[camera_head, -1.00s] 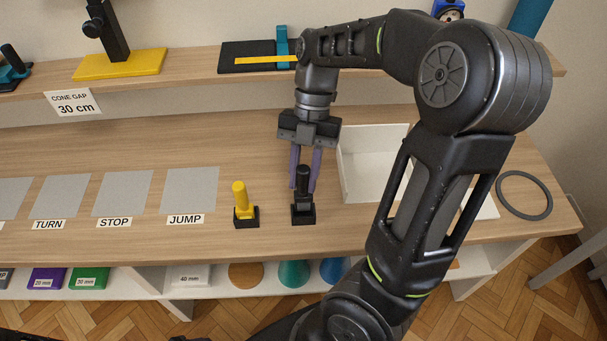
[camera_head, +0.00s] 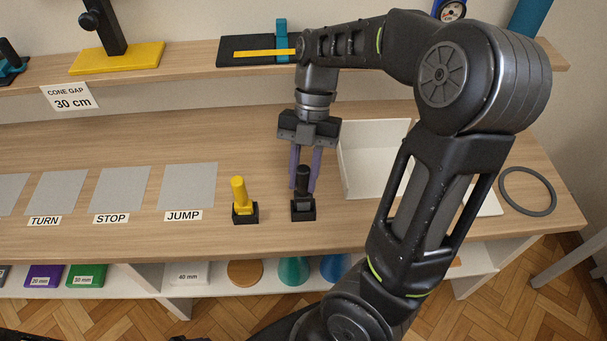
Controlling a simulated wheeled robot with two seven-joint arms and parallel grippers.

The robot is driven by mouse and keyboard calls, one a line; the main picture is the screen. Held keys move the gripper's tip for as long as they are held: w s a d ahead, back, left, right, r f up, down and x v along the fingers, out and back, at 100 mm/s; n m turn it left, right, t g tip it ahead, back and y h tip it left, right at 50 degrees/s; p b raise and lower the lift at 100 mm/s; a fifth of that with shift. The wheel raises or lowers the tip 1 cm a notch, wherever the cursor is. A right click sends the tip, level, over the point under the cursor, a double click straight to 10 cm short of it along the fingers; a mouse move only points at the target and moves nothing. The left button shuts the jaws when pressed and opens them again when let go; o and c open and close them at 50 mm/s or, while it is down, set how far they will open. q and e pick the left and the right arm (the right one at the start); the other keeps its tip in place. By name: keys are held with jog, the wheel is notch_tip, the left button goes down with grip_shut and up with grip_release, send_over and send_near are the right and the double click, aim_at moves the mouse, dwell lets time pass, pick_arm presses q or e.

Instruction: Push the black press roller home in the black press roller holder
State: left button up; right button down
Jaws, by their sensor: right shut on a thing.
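The black press roller (camera_head: 303,183) stands upright in the black press roller holder (camera_head: 303,210), a small dark block near the front of the table. My right gripper (camera_head: 304,182) points down from above with its purple fingers shut on the roller's upper part. The lower end of the roller is inside the holder, and how deep it sits is hard to tell. My left gripper is out of view.
A yellow roller (camera_head: 239,193) stands in a similar black holder (camera_head: 245,214) just left. A white open tray (camera_head: 375,165) lies behind to the right, partly hidden by my arm. Grey cards (camera_head: 188,186) lie left; a dark ring (camera_head: 527,191) lies far right.

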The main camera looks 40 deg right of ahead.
jog(key=shift+f+b, duration=1.05)
jog(key=shift+f, duration=0.15)
jog(key=c, duration=1.1)
grip_release()
jog(key=shift+r, duration=0.1)
jog(key=p+v, duration=0.7)
jog(key=p, duration=0.1)
jog(key=shift+w+d+r, duration=0.1)
jog(key=shift+d+r, duration=0.05)
jog(key=shift+r, duration=0.2)
